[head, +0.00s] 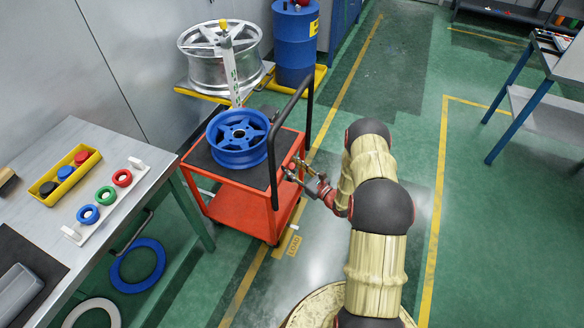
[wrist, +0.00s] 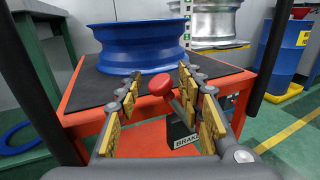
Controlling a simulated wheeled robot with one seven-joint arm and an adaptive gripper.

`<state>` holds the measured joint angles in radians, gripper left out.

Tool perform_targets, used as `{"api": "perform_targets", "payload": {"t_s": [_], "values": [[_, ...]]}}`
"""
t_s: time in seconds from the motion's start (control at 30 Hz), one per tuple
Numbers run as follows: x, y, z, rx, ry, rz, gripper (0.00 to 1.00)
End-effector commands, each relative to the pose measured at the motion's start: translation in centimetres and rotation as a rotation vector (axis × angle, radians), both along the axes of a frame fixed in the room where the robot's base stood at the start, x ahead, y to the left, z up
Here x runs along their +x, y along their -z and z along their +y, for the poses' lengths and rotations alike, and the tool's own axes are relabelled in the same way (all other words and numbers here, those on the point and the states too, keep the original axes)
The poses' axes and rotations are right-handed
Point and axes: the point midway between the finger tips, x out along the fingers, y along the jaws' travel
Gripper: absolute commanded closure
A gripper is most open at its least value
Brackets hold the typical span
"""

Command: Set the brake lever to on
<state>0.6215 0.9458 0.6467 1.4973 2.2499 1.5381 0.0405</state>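The brake lever's red ball knob (wrist: 161,84) shows in the wrist view, on a short stem that tilts up and left from a dark base. A plate (wrist: 187,141) below it bears the partly hidden word "BRAKE". The lever is on the near side of the red cart (head: 233,182). My gripper (wrist: 160,76) is open, with its yellow-padded fingers to the left and right of the knob. The knob appears between them, with no clear contact. In the head view my gripper (head: 293,172) is beside the cart's right side, and the lever is hard to make out there.
A blue wheel (head: 238,138) lies on the cart's dark top. The cart's black handle (head: 275,150) rises close to my gripper. A workbench (head: 125,155) with coloured rings stands at left. A silver wheel (head: 219,58) and blue drum (head: 295,45) are behind.

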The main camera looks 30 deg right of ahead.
Motion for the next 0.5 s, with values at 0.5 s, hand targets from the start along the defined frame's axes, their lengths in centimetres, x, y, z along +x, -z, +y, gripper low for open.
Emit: {"api": "perform_targets", "payload": {"t_s": [0.5], "values": [[-0.09, 0.09, 0.12, 0.002, -0.002, 0.001, 0.92]]}}
